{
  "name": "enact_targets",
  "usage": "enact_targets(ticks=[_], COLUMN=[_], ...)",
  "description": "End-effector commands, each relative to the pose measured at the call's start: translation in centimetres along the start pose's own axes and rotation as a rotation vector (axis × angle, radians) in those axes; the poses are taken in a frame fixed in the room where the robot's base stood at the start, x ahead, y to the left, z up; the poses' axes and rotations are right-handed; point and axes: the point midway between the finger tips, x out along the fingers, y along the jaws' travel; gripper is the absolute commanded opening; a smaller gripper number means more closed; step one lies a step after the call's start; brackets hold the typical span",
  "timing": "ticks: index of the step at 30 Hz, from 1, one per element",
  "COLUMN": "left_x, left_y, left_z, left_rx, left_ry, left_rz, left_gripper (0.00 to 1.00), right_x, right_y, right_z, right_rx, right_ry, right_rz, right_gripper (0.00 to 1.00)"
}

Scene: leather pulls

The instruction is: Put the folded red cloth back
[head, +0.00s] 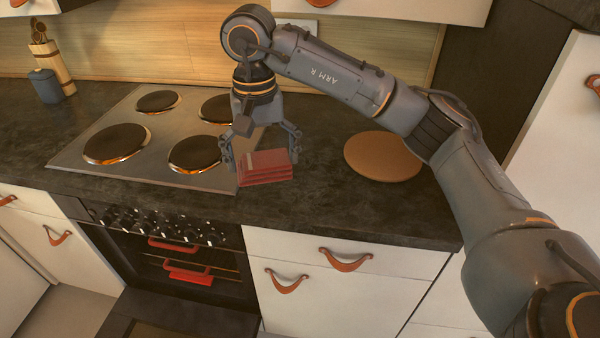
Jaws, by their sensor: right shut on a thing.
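The folded red cloth (265,168) is a flat stack of several layers, near the front of the dark counter, just right of the hob. My right gripper (262,150) points down from above and is shut on it, with fingers at its left and right sides. I cannot tell whether the cloth touches the counter or is held a little above it. My left gripper is not in view.
The hob (150,150) has several round plates, some with glowing orange rims. A round brown board (383,156) lies to the right. A blue-grey pot (45,86) and a utensil holder (52,62) stand back left. White drawers (340,295) with leather pulls are below.

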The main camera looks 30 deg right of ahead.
Motion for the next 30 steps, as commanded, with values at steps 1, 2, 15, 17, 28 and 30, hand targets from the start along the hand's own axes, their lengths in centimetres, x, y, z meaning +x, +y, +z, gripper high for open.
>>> enact_targets(ticks=[1, 2, 15, 17, 28, 30], left_x=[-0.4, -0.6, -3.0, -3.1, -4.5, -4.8], left_y=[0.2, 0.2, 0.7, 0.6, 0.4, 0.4], left_z=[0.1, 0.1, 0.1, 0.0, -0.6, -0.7], left_rx=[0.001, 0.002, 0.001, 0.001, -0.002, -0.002], left_ry=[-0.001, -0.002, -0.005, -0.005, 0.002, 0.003], left_rz=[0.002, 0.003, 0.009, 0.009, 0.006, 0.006], left_gripper=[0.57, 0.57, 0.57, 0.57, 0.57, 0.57], right_x=[0.4, 0.6, 6.9, 7.6, 11.1, 12.0], right_y=[0.9, 1.4, 8.1, 8.5, 9.7, 9.6], right_z=[-0.6, -1.1, -7.1, -7.5, -8.5, -8.6], right_rx=[0.007, 0.008, 0.004, 0.003, 0.001, 0.001], right_ry=[-0.004, -0.004, -0.004, -0.002, -0.005, -0.003], right_rz=[0.002, 0.003, 0.003, 0.002, 0.002, 0.002], right_gripper=[0.68, 0.68, 0.68, 0.68, 0.68, 0.68])
